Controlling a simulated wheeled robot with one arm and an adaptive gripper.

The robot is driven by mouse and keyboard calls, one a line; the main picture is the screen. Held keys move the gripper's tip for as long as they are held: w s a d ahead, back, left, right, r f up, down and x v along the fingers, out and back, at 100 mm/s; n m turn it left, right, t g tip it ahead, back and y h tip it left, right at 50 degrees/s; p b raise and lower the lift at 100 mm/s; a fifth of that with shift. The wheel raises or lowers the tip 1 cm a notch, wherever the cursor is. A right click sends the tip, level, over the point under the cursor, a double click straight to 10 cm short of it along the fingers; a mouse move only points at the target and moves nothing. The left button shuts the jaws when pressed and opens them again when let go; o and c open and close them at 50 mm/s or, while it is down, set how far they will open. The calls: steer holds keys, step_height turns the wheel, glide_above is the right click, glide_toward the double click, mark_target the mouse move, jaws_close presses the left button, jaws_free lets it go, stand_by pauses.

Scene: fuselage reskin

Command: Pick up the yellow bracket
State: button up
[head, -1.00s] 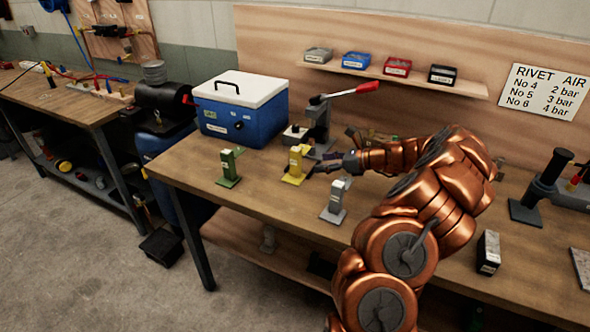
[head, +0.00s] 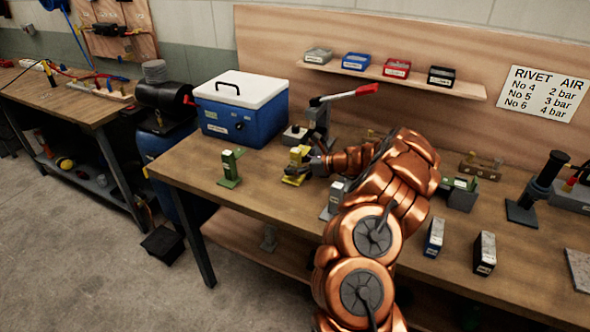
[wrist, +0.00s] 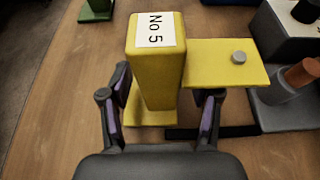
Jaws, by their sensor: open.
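The yellow bracket (head: 296,163) stands upright on the wooden workbench, between a green bracket (head: 230,168) and a grey bracket (head: 333,198). In the wrist view the yellow bracket (wrist: 157,70) shows a white "No 5" label on top and a flat arm with a grey stud reaching right. My gripper (wrist: 161,108) is open, with one finger on each side of the bracket's upright. I cannot tell whether either finger touches it. In the head view my gripper (head: 308,165) is at the bracket's right side, and my arm partly hides the grey bracket.
A blue cooler box (head: 240,110) and a grey press with a red-handled lever (head: 320,115) stand behind the brackets. The green bracket's base (wrist: 97,10) shows at the wrist view's upper left. Several small bins (head: 397,69) sit on the shelf. Bench left of the green bracket is clear.

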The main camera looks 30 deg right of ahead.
steer(key=shift+c, duration=0.4)
jaws_close()
